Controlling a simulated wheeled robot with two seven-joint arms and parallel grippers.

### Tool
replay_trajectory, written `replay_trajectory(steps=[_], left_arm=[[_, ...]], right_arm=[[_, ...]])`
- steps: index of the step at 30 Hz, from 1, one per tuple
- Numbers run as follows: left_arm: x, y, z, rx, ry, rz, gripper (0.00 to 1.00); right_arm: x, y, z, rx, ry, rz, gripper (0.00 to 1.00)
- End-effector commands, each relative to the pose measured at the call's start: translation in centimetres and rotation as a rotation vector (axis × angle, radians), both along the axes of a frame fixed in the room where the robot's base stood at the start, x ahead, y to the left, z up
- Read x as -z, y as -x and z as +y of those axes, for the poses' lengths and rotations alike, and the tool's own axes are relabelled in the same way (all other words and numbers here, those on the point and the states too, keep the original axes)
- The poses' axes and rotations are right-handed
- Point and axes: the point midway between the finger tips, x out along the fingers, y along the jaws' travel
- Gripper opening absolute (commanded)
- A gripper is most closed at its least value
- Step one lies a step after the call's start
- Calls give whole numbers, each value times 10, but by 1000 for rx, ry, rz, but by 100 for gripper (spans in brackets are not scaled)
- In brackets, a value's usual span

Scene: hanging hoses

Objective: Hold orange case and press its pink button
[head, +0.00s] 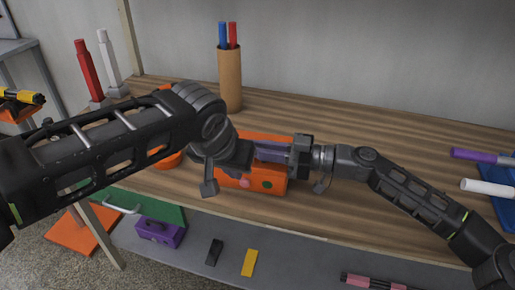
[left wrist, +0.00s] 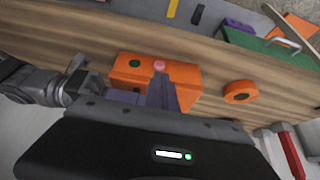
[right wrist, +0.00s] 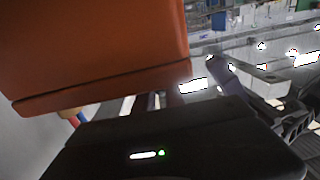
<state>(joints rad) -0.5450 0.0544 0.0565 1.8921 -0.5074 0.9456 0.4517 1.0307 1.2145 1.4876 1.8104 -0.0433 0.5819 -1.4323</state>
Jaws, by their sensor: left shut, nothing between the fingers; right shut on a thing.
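The orange case (head: 268,140) lies on the wooden table in the head view, with a pink button (head: 244,183) and a green button (head: 266,185) on its front face. My right gripper (head: 273,154) is shut on the case from its right end. My left gripper (head: 238,160) is over the case's left part; its fingertips are hidden in the head view. In the left wrist view its shut purple fingers (left wrist: 161,84) end just at the pink button (left wrist: 159,66); I cannot tell whether they touch it. The case (right wrist: 100,45) fills the upper left of the right wrist view.
An orange ring-shaped thing (left wrist: 240,92) sits beside the case. A brown cup (head: 230,80) with a blue and a red stick stands behind. Red (head: 88,70) and white (head: 107,60) posts stand back left. A lower shelf holds a purple box (head: 160,231) and small blocks.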

Motion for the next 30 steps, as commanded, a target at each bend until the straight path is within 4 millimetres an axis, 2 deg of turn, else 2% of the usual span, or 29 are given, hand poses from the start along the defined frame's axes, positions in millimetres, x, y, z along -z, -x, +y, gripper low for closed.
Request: replay_trajectory(steps=[1,11,14,17,20,23,26,27,30], left_arm=[[1,0,0,0,0,0,0],[5,1,0,6,-4,12,0],[18,5,2,22,-10,50,0],[40,14,4,56,-17,121,0],[73,29,6,113,-17,228,0],[112,55,7,193,12,374,0],[151,89,5,295,96,542,0],[165,106,2,342,153,613,0],[188,150,-11,463,366,764,0]], right_arm=[[7,1,0,-4,9,6,0],[7,1,0,-4,9,6,0],[7,1,0,-4,9,6,0],[7,1,0,-4,9,6,0],[7,1,0,-4,9,6,0],[7,1,0,-4,9,6,0],[7,1,0,-4,9,6,0],[7,1,0,-4,9,6,0],[7,1,0,-4,8,6,0]])
